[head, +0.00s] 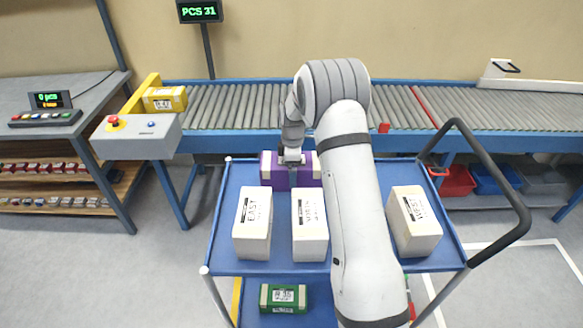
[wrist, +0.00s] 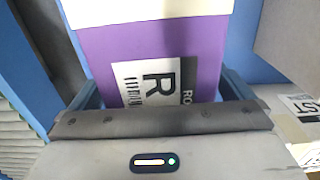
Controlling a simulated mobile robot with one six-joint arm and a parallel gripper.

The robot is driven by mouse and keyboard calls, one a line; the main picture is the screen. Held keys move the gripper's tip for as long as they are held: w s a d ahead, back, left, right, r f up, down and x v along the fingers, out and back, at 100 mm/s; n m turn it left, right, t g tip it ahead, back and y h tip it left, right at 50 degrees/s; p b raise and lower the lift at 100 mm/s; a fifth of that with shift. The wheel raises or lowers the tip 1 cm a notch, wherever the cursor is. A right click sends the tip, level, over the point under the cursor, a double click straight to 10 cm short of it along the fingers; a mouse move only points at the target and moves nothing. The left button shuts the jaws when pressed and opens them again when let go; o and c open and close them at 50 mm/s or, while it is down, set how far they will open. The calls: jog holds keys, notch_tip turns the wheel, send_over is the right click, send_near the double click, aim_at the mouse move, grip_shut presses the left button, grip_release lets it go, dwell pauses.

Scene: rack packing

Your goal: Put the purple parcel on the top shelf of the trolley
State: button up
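The purple parcel (head: 275,172) has cream end bands and is at the back edge of the blue trolley (head: 283,262), left of its middle. In the wrist view the parcel (wrist: 205,60) fills the space in front of the gripper, with a white label marked "R". My gripper (head: 292,160) points down over the parcel from above. It appears shut on the parcel, with a finger close against each side in the wrist view (wrist: 162,95). I cannot tell whether the parcel rests on the top shelf or hangs just above it.
Three white boxes stand on the top shelf: a left one (head: 252,230), a middle one (head: 310,230) and a right one (head: 415,225). My arm crosses between the last two. A green parcel (head: 283,298) lies on the lower shelf. The roller conveyor (head: 235,105) runs behind, carrying a yellow parcel (head: 160,99).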

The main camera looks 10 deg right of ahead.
notch_tip(320, 180, up, 12)
jog(key=shift+f+b, duration=0.15)
jog(key=shift+b, duration=0.4)
jog(key=s+r+m+t, duration=0.1)
jog(key=s+r+m, duration=0.35)
jog(key=s, duration=0.45)
jog(key=s+r+m, duration=0.3)
jog(key=s+r, duration=0.3)
jog(key=s, duration=0.2)
jog(key=s+f+m+t, duration=0.1)
jog(key=s+m, duration=0.7)
jog(key=s, duration=1.1)
jog(key=shift+s+a+f+t, duration=0.25)
jog(key=shift+f+t, duration=0.15)
